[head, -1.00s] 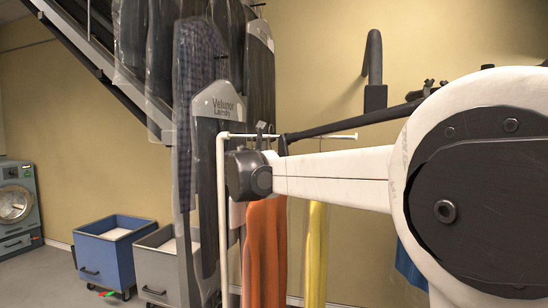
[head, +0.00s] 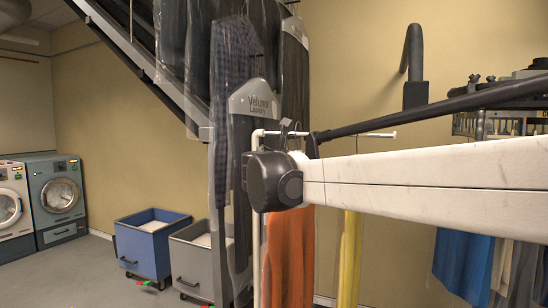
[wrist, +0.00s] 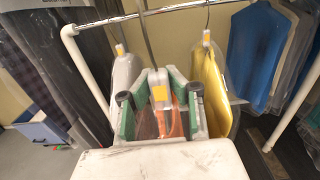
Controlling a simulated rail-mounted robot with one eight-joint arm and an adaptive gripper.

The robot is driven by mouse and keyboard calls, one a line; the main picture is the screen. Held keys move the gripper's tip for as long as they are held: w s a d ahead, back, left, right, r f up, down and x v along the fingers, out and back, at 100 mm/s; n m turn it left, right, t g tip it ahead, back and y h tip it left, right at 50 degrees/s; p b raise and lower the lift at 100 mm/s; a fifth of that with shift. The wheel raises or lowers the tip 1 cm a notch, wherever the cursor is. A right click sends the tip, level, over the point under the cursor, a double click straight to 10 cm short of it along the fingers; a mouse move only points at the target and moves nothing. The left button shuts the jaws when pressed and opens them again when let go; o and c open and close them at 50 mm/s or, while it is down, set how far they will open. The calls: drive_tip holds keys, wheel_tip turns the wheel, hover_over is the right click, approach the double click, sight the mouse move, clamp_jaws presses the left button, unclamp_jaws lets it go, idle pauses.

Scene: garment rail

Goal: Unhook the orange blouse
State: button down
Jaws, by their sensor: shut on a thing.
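The orange blouse (head: 288,258) hangs below the short white rail (head: 375,135), its upper part hidden behind my arm. In the wrist view a strip of the orange blouse (wrist: 174,122) shows between the fingers. My gripper (wrist: 157,88), with green-lined fingers, is shut on the blouse's hanger, near a white and orange tag. The hanger's hook (wrist: 149,38) rises from the fingers to the white rail (wrist: 125,18). Whether the hook still bears on the rail is unclear. The fingers are hidden in the head view.
A yellow garment (wrist: 208,75) hangs close on the right, a pale grey one (wrist: 126,72) on the left. Blue clothes (wrist: 258,45) hang farther right. Bagged dark clothes (head: 235,90) hang left of the rail. Blue and grey carts (head: 150,245) stand on the floor.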

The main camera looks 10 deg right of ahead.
drive_tip(key=p+v, duration=0.1)
drive_tip(key=v, duration=2)
drive_tip(key=shift+s+a, duration=0.2)
drive_tip(key=shift+s, duration=0.15)
